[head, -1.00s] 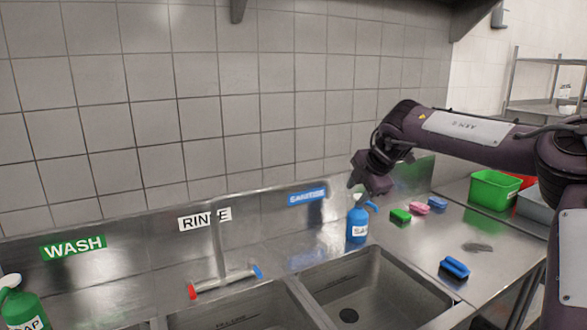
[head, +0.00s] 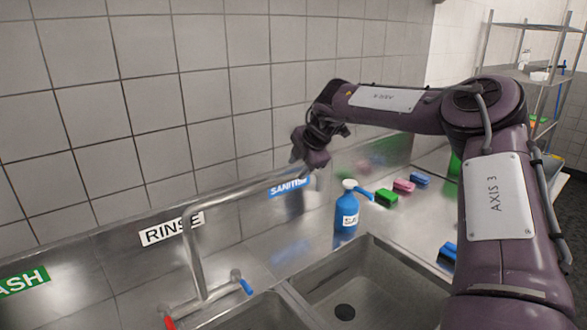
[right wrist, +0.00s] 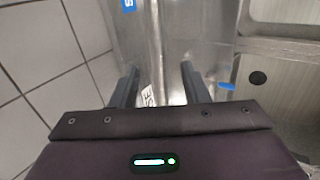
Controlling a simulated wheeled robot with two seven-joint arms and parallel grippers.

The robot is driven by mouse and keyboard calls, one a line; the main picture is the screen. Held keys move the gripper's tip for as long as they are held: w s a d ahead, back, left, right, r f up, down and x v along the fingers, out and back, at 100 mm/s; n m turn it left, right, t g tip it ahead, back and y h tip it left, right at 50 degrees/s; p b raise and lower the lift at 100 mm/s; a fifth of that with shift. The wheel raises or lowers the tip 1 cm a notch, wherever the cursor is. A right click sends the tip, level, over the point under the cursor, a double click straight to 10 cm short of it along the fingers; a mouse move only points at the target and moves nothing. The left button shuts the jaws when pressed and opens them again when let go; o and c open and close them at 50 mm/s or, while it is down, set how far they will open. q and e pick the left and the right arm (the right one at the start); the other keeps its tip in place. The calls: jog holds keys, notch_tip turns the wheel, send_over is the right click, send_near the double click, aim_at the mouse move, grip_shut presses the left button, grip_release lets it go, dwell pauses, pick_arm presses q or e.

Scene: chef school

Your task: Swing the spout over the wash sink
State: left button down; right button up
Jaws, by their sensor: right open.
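The tap (head: 197,265) is a grey metal pipe with a red handle (head: 169,322) at left and a blue handle (head: 246,287) at right. Its upright rises in front of the RINSE sign (head: 172,230). The spout's outlet end is hard to make out against the steel backsplash. My right gripper (head: 297,160) is open and empty by the SANITISE sign, to the right of the tap's upright and higher. In the right wrist view its fingers (right wrist: 158,82) are apart, with part of the RINSE sign between them. The green WASH sign (head: 22,282) is cut by the left edge; the wash sink is out of view.
A blue spray bottle (head: 346,212) stands behind the right basin (head: 372,285), below my right gripper. Green (head: 386,197), pink (head: 403,187) and blue sponges or brushes lie on the right counter. The tiled wall (head: 150,110) is close behind my gripper.

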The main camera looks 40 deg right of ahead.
aim_at(292, 175)
jog(key=p+x, duration=0.1)
jog(key=x, duration=0.3)
jog(key=shift+w, duration=0.2)
jog(key=shift+c, duration=0.5)
pick_arm(q)
jog(key=shift+w+r, duration=0.9)
pick_arm(e)
grip_shut()
